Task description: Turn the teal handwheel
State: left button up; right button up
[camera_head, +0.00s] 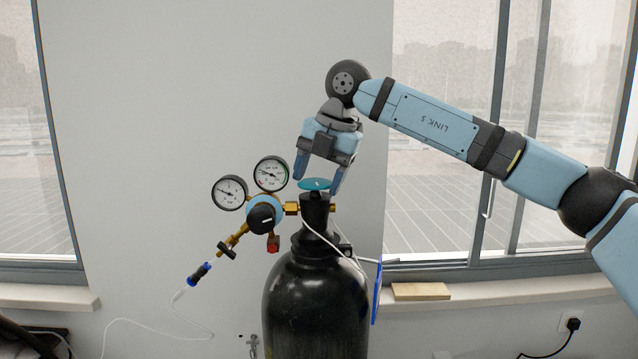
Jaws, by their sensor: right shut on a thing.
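The teal handwheel (314,184) is a small flat disc on top of the black valve neck of a black gas cylinder (316,305). My right gripper (317,182) points down from above, with one finger on each side of the handwheel's rim. It is shut on the handwheel. The palm is above the wheel, and the wheel's top face shows between the fingers. My left gripper is not in the view.
A brass regulator with two round gauges (229,192) and a dark knob (263,218) sits left of the valve, close to the fingers. A thin white hose (325,238) crosses the cylinder's shoulder. A wooden block (420,291) lies on the right sill.

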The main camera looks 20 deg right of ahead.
jog(key=shift+m, duration=0.4)
jog(key=shift+m+b, duration=0.3)
jog(key=shift+m, duration=0.1)
jog(key=o, duration=0.9)
jog(key=shift+d, duration=0.1)
jog(key=shift+r, duration=0.1)
